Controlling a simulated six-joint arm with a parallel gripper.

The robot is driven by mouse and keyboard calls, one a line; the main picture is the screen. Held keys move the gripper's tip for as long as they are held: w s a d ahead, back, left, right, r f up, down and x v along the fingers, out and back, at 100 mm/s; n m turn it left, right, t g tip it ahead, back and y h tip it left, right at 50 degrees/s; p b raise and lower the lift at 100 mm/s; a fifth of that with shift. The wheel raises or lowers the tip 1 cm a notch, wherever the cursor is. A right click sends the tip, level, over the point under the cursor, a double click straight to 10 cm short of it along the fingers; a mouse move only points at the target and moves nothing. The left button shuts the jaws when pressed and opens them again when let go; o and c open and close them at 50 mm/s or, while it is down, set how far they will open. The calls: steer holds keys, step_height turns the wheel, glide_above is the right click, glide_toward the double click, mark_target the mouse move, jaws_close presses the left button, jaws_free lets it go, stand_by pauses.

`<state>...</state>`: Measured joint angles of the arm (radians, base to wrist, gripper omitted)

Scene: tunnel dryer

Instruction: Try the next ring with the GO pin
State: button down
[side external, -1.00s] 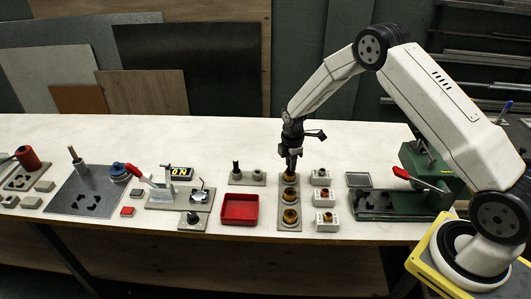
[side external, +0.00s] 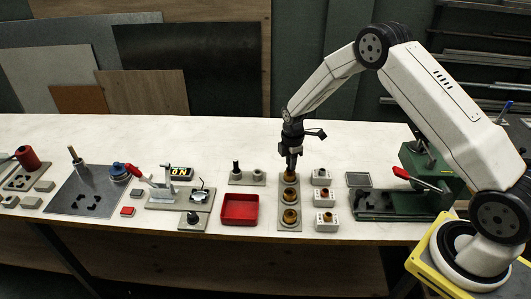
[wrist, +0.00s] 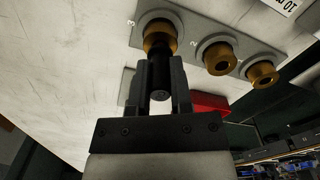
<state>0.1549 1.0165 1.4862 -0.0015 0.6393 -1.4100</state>
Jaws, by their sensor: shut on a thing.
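My gripper (side external: 290,153) is over the far end of a grey plate (side external: 290,229) that carries three brass-coloured rings. In the wrist view my gripper (wrist: 162,88) is shut on a dark pin, the GO pin (wrist: 160,82). The pin's end meets the far ring (wrist: 158,40) and lines up with its bore. How deep the pin sits in the ring is hidden. The middle ring (side external: 290,195) and the near ring (side external: 290,216) stand apart from the pin on the same plate.
A red tray (side external: 240,209) lies left of the plate. Behind it is a small stand (side external: 247,182) with a dark pin standing in it. Several pale blocks (side external: 326,225) stand close on the right. A green vise-like fixture (side external: 395,214) is further right.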

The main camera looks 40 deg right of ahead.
steer(key=shift+r, duration=0.25)
steer(key=shift+r, duration=0.4)
steer(key=shift+r, duration=0.35)
steer(key=shift+r, duration=0.35)
steer(key=shift+r, duration=0.35)
steer(key=shift+r, duration=0.35)
steer(key=shift+r, duration=0.5)
